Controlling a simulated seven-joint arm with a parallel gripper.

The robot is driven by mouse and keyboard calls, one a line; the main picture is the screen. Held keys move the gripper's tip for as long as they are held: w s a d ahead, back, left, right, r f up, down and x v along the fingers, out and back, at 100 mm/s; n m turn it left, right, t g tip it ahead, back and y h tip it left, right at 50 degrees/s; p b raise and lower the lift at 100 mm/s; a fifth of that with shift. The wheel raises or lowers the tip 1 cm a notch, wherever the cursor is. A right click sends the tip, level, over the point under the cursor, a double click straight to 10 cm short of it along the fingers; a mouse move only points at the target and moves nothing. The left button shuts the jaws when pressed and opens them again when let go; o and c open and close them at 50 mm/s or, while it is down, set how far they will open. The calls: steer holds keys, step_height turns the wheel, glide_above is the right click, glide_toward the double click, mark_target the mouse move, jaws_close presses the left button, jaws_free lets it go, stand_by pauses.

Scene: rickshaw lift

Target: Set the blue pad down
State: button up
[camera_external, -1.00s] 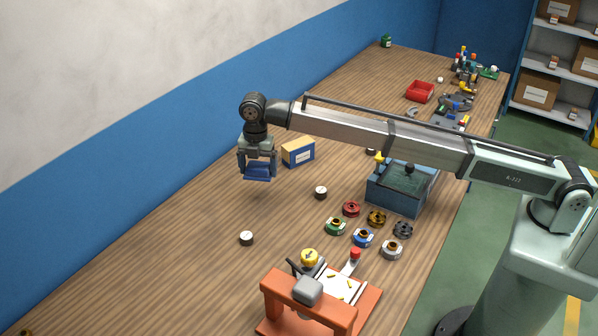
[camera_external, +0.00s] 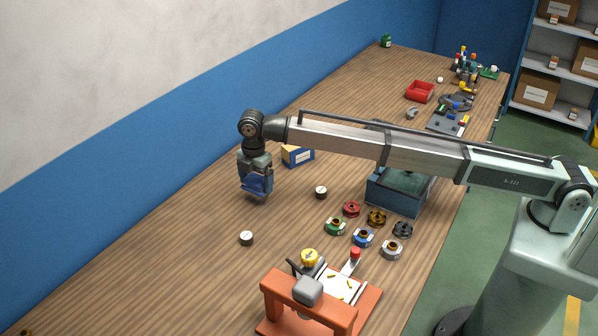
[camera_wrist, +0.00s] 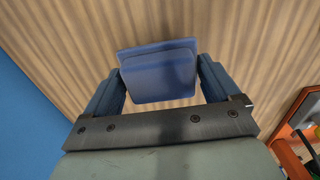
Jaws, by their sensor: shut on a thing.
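The blue pad (camera_external: 258,187) is between the two fingers of my gripper (camera_external: 257,189), low over the wooden table near the blue wall in the external view. In the wrist view the pad (camera_wrist: 160,72) looks like a flat blue block with a second layer, and my gripper (camera_wrist: 158,85) is shut on it with one finger at each side. Bare wood shows beyond the pad. I cannot tell whether the pad touches the table.
A blue-and-tan box (camera_external: 298,156) stands behind my gripper to the right. A white-topped round piece (camera_external: 321,192) is to the right and another (camera_external: 246,238) is nearer. Several coloured ring parts, a blue bin (camera_external: 397,200) and an orange fixture (camera_external: 310,309) stand further right. Bare table lies left.

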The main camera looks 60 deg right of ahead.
mark_target(258, 200)
steer(key=shift+f, duration=2.25)
steer(key=shift+f, duration=0.1)
steer(key=o, duration=0.8)
step_height(258, 200, up, 12)
steer(key=shift+r, duration=0.15)
